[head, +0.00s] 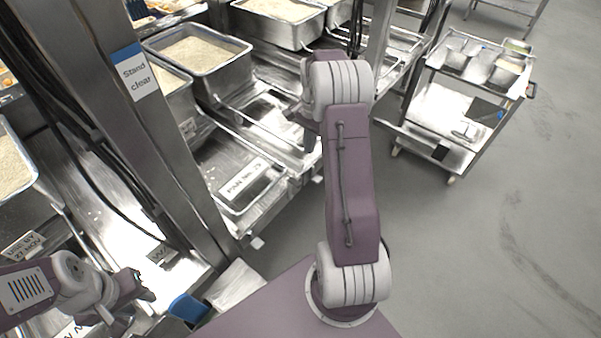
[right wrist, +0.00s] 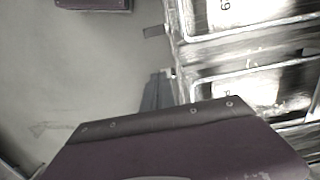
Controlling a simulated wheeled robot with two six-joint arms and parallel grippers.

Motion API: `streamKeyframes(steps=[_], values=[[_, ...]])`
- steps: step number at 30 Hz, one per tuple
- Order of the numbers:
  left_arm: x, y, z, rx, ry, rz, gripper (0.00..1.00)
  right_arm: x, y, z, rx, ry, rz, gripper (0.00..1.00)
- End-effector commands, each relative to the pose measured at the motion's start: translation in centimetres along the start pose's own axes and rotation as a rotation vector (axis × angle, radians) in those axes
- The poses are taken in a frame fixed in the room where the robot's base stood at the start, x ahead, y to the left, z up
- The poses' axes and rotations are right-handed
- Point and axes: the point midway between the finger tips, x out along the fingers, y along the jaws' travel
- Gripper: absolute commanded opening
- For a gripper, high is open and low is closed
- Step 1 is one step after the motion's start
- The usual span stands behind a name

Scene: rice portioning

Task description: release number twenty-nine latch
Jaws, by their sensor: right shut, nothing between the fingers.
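The tray labelled PAN No. 29 (head: 222,196) sits low in the rack in the head view. A small pale tab (head: 257,242), possibly its latch, sticks out at its front edge. A grey tab (right wrist: 153,31) shows beside the upper tray in the right wrist view. A second tab (head: 317,179) sits further along the rack edge. My right gripper (head: 310,143) points down beside the rack, beyond the number 29 tray; its grey fingers (right wrist: 157,92) are shut and empty, near the second tab. My left gripper (head: 142,287) is at lower left; its fingers are too small to read.
Metal pans of rice (head: 197,53) stand on the rack's upper level. An upright post (head: 150,130) with a "Stand clear" sign stands between my arms. A blue-handled scoop (head: 188,308) lies near my left gripper. A steel cart (head: 450,110) stands at right; the floor there is clear.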

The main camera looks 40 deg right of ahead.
Motion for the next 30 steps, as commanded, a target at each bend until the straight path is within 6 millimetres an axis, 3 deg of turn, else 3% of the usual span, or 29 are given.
streamKeyframes(steps=[13,15,21,30], values=[[0.9,0.0,0.1,0.000,0.000,0.000,0.36,9.5,0.1,0.1,-0.001,-0.003,0.003,0.00],[0.6,0.0,0.1,0.000,0.000,0.000,0.36,9.4,0.0,1.6,-0.004,-0.002,0.002,0.00],[0.6,0.0,0.1,0.000,0.000,0.000,0.36,9.9,0.1,3.6,-0.002,-0.001,0.002,0.00],[0.6,0.0,0.1,0.000,0.000,0.000,0.36,10.0,0.0,3.9,0.000,0.000,0.000,0.00]])
